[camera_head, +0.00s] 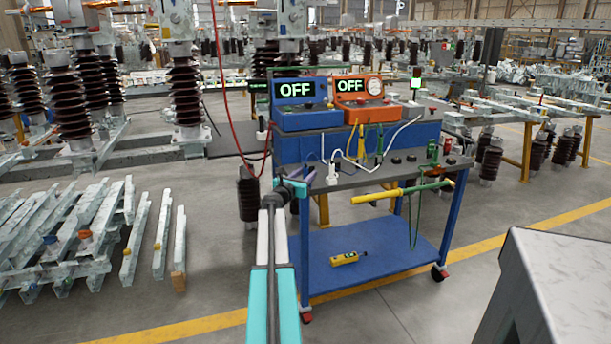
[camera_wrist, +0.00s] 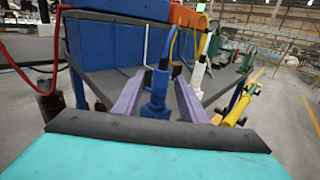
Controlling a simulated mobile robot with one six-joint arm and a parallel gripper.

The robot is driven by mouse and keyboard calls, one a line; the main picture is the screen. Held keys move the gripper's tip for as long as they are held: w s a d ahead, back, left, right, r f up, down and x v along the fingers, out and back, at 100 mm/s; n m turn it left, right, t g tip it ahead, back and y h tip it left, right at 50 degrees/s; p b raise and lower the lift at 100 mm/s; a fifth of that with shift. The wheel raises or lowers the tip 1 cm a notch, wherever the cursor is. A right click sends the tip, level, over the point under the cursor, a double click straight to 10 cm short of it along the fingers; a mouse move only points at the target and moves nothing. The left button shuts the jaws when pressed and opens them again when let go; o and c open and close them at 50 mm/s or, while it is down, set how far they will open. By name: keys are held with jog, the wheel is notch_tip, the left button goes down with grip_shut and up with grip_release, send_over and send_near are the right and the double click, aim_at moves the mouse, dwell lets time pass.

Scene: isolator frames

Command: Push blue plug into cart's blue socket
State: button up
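The blue plug (camera_wrist: 156,92) stands upright between my gripper's two purple fingers in the wrist view. My gripper (camera_wrist: 162,78) looks open, with a narrow gap showing on each side of the plug near the fingertips. In the head view my gripper (camera_head: 297,184) is at the left front edge of the cart's grey top (camera_head: 360,180); I cannot make out the blue plug there. Several dark round sockets (camera_head: 394,161) line the top's front, but I cannot tell which is the blue one.
A white plug (camera_head: 333,175) stands just right of my gripper, with cables around it. Blue (camera_head: 305,105) and orange (camera_head: 362,98) instruments showing OFF stand behind. A yellow remote (camera_head: 347,258) lies on the lower shelf.

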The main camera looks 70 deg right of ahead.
jog(key=shift+a, duration=0.15)
jog(key=w+a, duration=0.1)
jog(key=a, duration=1.2)
jog(key=shift+w+a, duration=0.2)
jog(key=shift+a, duration=0.05)
dwell(1.1)
